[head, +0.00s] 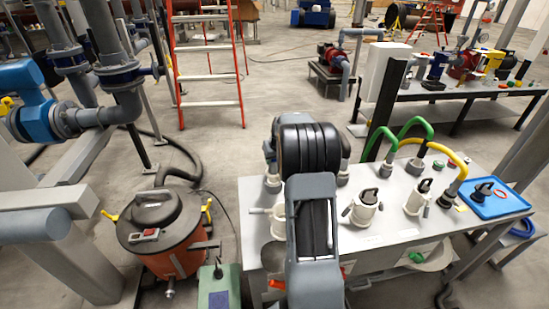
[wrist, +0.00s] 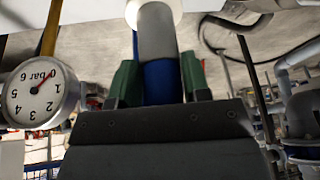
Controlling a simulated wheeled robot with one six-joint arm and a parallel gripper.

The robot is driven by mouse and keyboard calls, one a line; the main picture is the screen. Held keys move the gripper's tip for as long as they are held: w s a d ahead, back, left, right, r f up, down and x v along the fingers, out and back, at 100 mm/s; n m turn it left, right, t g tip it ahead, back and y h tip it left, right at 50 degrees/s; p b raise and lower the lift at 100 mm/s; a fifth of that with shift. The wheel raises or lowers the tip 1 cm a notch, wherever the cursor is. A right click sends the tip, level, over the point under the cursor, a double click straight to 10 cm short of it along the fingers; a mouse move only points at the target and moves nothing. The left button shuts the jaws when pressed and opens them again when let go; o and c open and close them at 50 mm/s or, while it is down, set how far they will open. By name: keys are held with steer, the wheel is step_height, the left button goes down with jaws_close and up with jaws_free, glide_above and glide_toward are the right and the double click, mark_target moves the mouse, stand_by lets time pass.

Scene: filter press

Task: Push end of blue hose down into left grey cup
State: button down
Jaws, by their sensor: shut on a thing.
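In the wrist view my gripper (wrist: 158,66) has its two green fingers shut on the blue hose (wrist: 160,88), one on each side. The hose's grey end (wrist: 157,35) sticks out beyond the fingers. It overlaps a pale round part (wrist: 148,7) at the top edge; I cannot tell whether it is inside or in front of it. In the head view my arm hides the gripper and most of the hose. A grey fitting (head: 272,184) shows at the bench's left, just left of my arm; I cannot make out whether it is the left cup.
The pale bench (head: 385,238) carries green hoses (head: 412,127), a yellow hose (head: 440,148), pale valve pots (head: 366,208) and a blue tray (head: 497,203). A pressure gauge (wrist: 38,96) stands left of the gripper in the wrist view. An orange drum vacuum (head: 160,235) stands left of the bench.

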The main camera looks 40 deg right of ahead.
steer(key=shift+f+b, duration=1.05)
steer(key=shift+f, duration=0.3)
steer(key=c, duration=0.5)
jaws_free()
steer(key=d+v, duration=0.1)
steer(key=v, duration=1.2)
steer(key=shift+a+r, duration=0.4)
steer(key=shift+a, duration=0.1)
steer(key=shift+s, duration=0.1)
steer(key=s+a+r+n+p, duration=0.1)
steer(key=s+a+p, duration=0.2)
steer(key=s+a, duration=0.7)
steer(key=s+a+r+n+g+p, duration=0.1)
steer(key=s+a+n+p, duration=0.1)
steer(key=s+a, duration=0.8)
steer(key=a+p, duration=0.1)
steer(key=a, duration=0.5)
steer(key=shift+r+y, duration=0.3)
steer(key=shift+y, duration=0.1)
